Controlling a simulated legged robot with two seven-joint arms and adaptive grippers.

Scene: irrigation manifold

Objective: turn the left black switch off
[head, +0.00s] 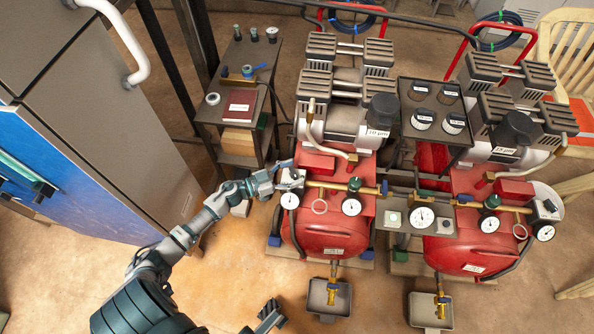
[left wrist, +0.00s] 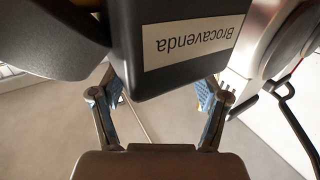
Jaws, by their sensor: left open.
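My left gripper (head: 284,177) is open at the left end of the left red compressor's (head: 327,228) brass pipe, by the left black switch. The switch is largely hidden behind the fingers in the head view. In the left wrist view a dark box with an upside-down "Brocavenda" label (left wrist: 190,42), apparently this switch, lies ahead of the open left gripper (left wrist: 160,98). Its lower edge is between and just beyond the fingertips; I cannot tell whether they touch it. What seems to be my right gripper (head: 268,314) shows partly at the bottom, its opening unclear.
A second red compressor (head: 472,245) stands at the right, with a black switch (head: 545,208) at its pipe end. Gauges (head: 352,204) line the pipes. A shelf (head: 238,155) stands behind my left arm. Drain trays (head: 329,298) sit on the floor in front.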

